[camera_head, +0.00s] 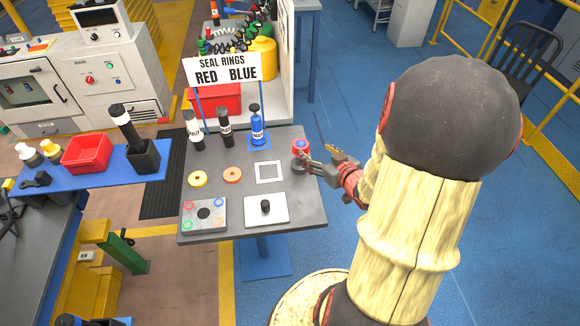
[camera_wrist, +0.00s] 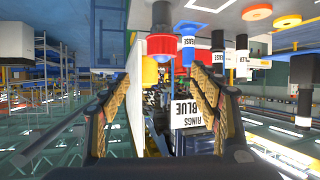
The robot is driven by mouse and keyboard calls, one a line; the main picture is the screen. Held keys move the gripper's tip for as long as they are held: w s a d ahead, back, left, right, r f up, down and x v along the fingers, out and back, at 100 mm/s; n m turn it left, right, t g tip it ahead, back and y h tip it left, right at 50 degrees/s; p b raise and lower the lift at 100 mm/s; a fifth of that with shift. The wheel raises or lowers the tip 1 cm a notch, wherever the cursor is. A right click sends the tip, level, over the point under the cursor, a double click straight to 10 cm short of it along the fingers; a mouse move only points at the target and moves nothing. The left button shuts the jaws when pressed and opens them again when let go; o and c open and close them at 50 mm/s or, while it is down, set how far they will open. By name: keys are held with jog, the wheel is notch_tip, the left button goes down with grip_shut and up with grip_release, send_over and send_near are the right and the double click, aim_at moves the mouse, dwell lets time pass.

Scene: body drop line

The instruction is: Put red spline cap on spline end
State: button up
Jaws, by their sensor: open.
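The red cap (camera_head: 300,144), with a blue spot on top, stands at the right edge of the grey table. In the wrist view, which is upside down, a red piece that seems to be this cap (camera_wrist: 161,46) meets a black post. My gripper (camera_head: 308,157) is right beside it, fingers pointing left towards it. In the wrist view the fingers of my gripper (camera_wrist: 160,76) are apart, with nothing clearly held between them. A black stub (camera_head: 265,206) stands upright on a white plate at the table's front; I cannot tell whether it is the spline end.
The grey table (camera_head: 300,205) holds a yellow ring (camera_head: 198,179), an orange ring (camera_head: 232,175), a white square frame (camera_head: 269,172) and a plate with coloured rings (camera_head: 190,226). A blue bottle (camera_head: 257,127) and two others stand behind, near the seal rings sign (camera_head: 222,69).

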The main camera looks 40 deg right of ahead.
jog(key=w+a+r+g+h, duration=0.1)
jog(key=w+a+r+g, duration=0.2)
jog(key=a+r, duration=0.55)
jog(key=s+a+r+n+g+y, duration=0.1)
jog(key=s+a+r+g+y, duration=0.1)
jog(key=s+a+r, duration=0.2)
jog(key=s+a+r+n+g+y, duration=0.1)
jog(key=s+a+r, duration=0.3)
jog(key=s+a, duration=0.6)
jog(key=a+g+y, duration=0.1)
jog(key=a, duration=0.5)
jog(key=shift+a+r+n, duration=0.15)
jog(key=shift+a+n, duration=0.05)
jog(key=shift+n, duration=0.1)
